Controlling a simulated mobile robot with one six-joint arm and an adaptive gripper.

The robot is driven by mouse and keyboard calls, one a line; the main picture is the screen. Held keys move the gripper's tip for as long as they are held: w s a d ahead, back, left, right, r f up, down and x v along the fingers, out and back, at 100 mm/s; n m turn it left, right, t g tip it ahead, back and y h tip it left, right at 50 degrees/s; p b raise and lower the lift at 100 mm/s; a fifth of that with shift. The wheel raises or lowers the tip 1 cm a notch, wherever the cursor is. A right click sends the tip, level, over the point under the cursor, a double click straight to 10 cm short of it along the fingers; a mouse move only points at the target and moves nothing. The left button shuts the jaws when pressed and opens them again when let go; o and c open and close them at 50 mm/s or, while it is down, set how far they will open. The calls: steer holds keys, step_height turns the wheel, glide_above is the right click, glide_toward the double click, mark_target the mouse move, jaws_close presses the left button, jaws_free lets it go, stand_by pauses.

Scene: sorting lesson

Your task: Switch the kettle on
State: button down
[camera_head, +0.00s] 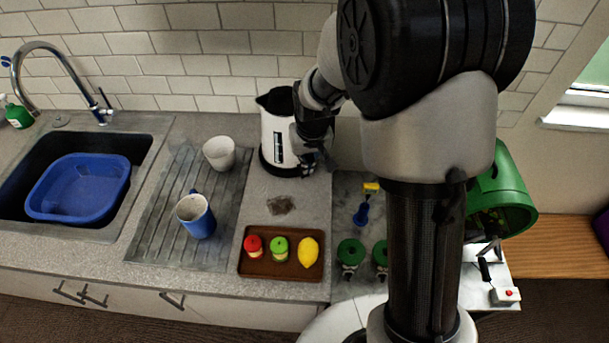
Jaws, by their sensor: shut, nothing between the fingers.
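The kettle (278,133) stands upright on the counter against the tiled wall. It is white with a black lid, spout and base, and a dark level window on its front. My gripper (308,168) is shut and empty at the kettle's lower right side, close to its base. I cannot tell whether it touches the kettle. The kettle's handle and its switch are hidden behind my gripper and arm, so the switch's position cannot be seen.
A brown tray (282,274) with red, green and yellow items lies in front. A white cup (220,153) and a blue mug (196,216) stand on the drainer left. A blue basin (78,187) sits in the sink. A blue brush (362,213) lies right. A green bin (505,192) is far right.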

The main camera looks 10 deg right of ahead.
mark_target(305, 176)
steer(key=shift+b+x, duration=1.3)
steer(key=shift+x, duration=1.1)
steer(key=shift+r, duration=0.1)
steer(key=shift+s+b+x, duration=0.25)
steer(key=shift+b+x, duration=0.6)
steer(key=shift+x, duration=0.3)
steer(key=shift+s+r, duration=0.1)
steer(key=shift+s, duration=0.05)
steer(key=shift+s+r+p, duration=0.15)
steer(key=shift+s+r, duration=0.1)
steer(key=shift+s, duration=0.5)
steer(key=shift+s+r+p, duration=0.15)
steer(key=shift+s+r, duration=0.15)
steer(key=shift+s, duration=0.4)
steer(key=shift+w+f, duration=0.1)
